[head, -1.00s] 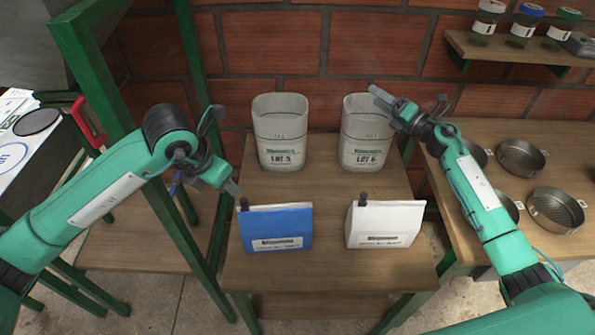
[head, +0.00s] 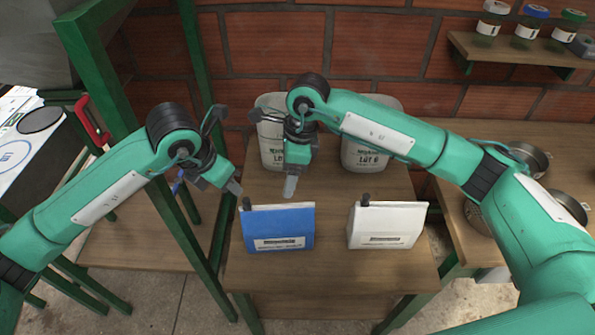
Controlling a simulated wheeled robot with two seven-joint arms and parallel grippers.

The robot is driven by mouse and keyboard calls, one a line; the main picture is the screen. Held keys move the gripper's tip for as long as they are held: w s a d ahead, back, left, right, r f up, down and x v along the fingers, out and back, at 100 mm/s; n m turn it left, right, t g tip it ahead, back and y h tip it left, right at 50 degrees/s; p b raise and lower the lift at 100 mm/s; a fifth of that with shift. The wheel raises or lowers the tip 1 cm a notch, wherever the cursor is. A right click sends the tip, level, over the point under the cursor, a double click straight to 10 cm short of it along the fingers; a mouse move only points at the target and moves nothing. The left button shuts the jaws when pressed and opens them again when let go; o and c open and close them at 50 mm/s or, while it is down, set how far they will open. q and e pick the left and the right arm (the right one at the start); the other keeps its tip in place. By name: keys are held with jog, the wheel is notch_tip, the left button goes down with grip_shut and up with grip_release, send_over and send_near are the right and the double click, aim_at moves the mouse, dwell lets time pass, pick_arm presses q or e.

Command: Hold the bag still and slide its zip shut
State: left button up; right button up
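A blue bag (head: 279,226) with a pale top edge and a label stands on the small wooden table. A dark zip tab (head: 247,204) sits at the left end of its top edge. A white bag (head: 387,226) stands to its right, also with a dark tab (head: 365,199) at its top left. My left gripper (head: 234,187) is just left of and above the blue bag's tab, apart from it. My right gripper (head: 290,187) points down just behind and above the blue bag's top edge. Neither gripper shows anything held; their finger gaps cannot be made out.
Two pale bins, LOT 5 (head: 270,147) and LOT 6 (head: 362,157), stand behind the bags, partly hidden by my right arm. A green post (head: 193,70) rises at the left. Round metal pans (head: 532,158) lie on the right table. The table front (head: 330,278) is clear.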

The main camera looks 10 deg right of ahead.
aim_at(298, 204)
jog(key=f+h, duration=0.1)
jog(key=f, duration=0.3)
jog(key=d+f, duration=0.1)
jog(key=f, duration=0.4)
jog(key=d+f+h, duration=0.1)
jog(key=f, duration=0.3)
jog(key=shift+s+f+n+t+h, duration=0.25)
jog(key=shift+f+n+t+h, duration=0.05)
jog(key=shift+f, duration=0.05)
